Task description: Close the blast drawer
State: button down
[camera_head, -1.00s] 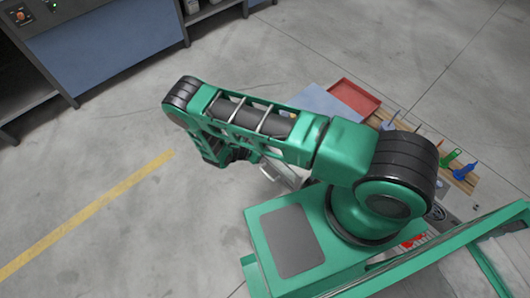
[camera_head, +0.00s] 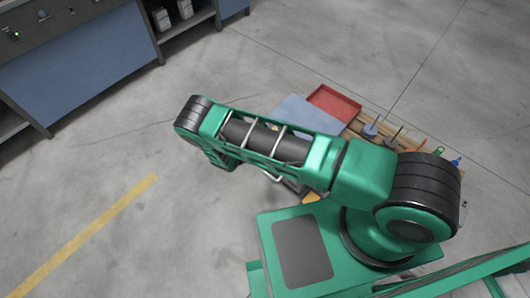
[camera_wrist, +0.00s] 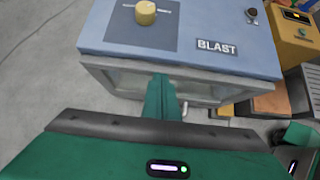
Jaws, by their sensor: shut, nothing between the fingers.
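In the wrist view, a blue-grey unit (camera_wrist: 205,45) bears the label BLAST (camera_wrist: 216,47) and a brass knob (camera_wrist: 146,12). Below its front edge is a pale metal-framed drawer front (camera_wrist: 205,88) with a translucent panel. My gripper (camera_wrist: 161,82) is shut and empty, its green fingers pointing at this front and overlapping it. I cannot tell if they touch it or how far out the drawer is. In the head view, the blue-grey top (camera_head: 307,114) shows behind my arm, which hides the gripper and most of the drawer.
A red tray (camera_head: 335,102) and a wooden rack (camera_head: 405,142) with several coloured tools stand beside the unit. A brown box (camera_wrist: 295,35) shows right of it. A long blue cabinet (camera_head: 85,65) stands at upper left. The floor with a yellow stripe (camera_head: 85,238) is open.

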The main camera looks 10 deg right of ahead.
jog(key=shift+w+d+r, duration=0.1)
jog(key=shift+w+d, duration=0.2)
jog(key=shift+d, duration=0.1)
jog(key=s+a+r, duration=0.6)
jog(key=s+a, duration=0.1)
jog(key=a, duration=0.2)
jog(key=shift+a+r, duration=0.35)
jog(key=shift+r, duration=0.05)
